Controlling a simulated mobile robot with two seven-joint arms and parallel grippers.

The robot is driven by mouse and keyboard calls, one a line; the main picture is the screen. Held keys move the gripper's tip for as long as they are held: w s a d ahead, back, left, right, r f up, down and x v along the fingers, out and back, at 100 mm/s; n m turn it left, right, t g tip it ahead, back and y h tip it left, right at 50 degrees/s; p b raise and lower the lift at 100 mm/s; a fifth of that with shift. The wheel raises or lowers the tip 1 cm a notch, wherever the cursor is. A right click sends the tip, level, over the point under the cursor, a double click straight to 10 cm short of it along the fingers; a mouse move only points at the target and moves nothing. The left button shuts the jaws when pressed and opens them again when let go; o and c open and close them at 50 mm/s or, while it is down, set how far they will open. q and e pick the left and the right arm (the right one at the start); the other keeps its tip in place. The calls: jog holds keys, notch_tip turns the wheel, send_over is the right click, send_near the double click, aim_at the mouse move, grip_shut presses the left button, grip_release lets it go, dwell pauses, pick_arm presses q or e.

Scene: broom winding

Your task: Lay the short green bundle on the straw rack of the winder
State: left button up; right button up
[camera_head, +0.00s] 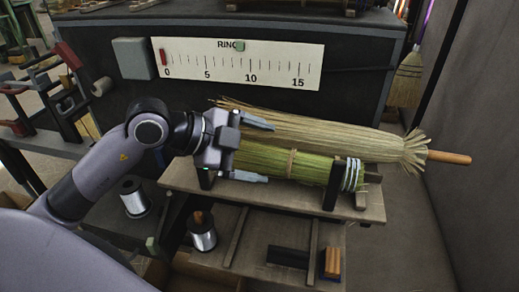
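The short green bundle (262,158) lies level on the straw rack (333,184), a wooden board with dark uprights; a pale tie shows at its middle and pale rings around the rack's right end. My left gripper (257,149) is at the bundle's left end, its two fingers spread apart, one above and one below the bundle. The fingers look clear of the straw, though contact is hard to judge. The gripper hides the bundle's left end. My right gripper is out of view.
A long pale straw broom (330,133) with a wooden handle (449,157) lies just behind the bundle. Wire spools (202,236) stand at lower left. A ring scale (237,62) is on the dark panel behind.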

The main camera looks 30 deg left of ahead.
aim_at(258, 167)
pick_arm(q)
jog(key=f, duration=0.1)
jog(key=a+f, duration=0.1)
jog(key=f, duration=0.1)
jog(key=shift+s+f+g+y, duration=0.15)
jog(key=shift+f+g+y, duration=0.15)
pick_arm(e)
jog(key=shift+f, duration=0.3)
pick_arm(q)
jog(key=shift+s+a+r, duration=0.15)
jog(key=shift+r, duration=0.4)
jog(key=s+a+r, duration=0.3)
jog(key=s+r, duration=0.1)
jog(key=r, duration=0.2)
jog(key=shift+t, duration=0.4)
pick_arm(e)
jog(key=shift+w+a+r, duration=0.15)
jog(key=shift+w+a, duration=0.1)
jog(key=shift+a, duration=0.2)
pick_arm(q)
jog(key=shift+r, duration=0.1)
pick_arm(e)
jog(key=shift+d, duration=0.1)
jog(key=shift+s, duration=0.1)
